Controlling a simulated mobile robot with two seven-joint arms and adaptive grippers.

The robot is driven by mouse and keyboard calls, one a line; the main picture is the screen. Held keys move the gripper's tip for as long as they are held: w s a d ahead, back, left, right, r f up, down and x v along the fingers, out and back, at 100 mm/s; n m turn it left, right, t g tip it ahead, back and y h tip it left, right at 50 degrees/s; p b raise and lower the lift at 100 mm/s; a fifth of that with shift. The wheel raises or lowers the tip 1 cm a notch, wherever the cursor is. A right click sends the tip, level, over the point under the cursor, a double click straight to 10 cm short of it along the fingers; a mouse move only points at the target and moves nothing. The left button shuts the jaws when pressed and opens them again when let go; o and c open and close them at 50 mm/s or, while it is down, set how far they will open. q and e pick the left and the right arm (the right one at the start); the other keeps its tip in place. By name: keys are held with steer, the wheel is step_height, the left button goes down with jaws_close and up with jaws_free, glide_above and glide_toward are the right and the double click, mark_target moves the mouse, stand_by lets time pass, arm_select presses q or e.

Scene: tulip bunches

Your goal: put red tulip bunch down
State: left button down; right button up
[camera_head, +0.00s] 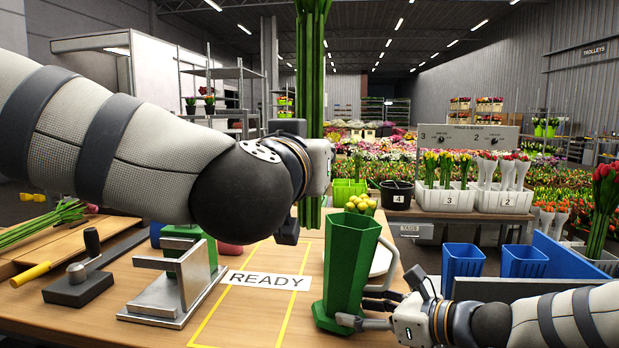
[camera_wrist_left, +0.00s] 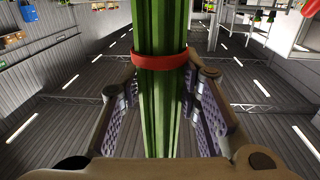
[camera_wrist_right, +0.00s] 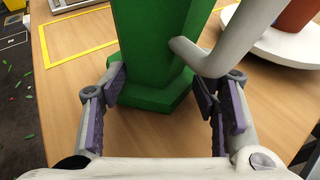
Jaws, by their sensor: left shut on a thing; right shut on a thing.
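A bunch of long green stems (camera_head: 312,70) stands upright in front of me, its flower heads out of view. My left gripper (camera_head: 312,170) is shut on the stems. In the left wrist view, the stems (camera_wrist_left: 162,115) run between the finger pads, with a red band (camera_wrist_left: 160,61) around them. A green jug (camera_head: 350,265) stands on the table below and to the right of the bunch. My right gripper (camera_head: 375,308) is shut on the jug low down. In the right wrist view, its pads flank the jug's lower part (camera_wrist_right: 155,50) and pale handle (camera_wrist_right: 240,35).
A READY label (camera_head: 265,280) lies between yellow lines on the wooden table. A metal stand (camera_head: 175,290) and a dark lever tool (camera_head: 80,280) are on the left. Blue bins (camera_head: 463,262) and tulip crates (camera_head: 445,198) are on the right.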

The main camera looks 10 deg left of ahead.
arm_select(q)
steer(key=shift+r, duration=0.7)
steer(key=shift+f, duration=0.15)
step_height(320, 180, down, 22)
steer(key=shift+s, duration=0.1)
steer(key=shift+f, duration=0.2)
steer(key=c, duration=1.2)
jaws_free()
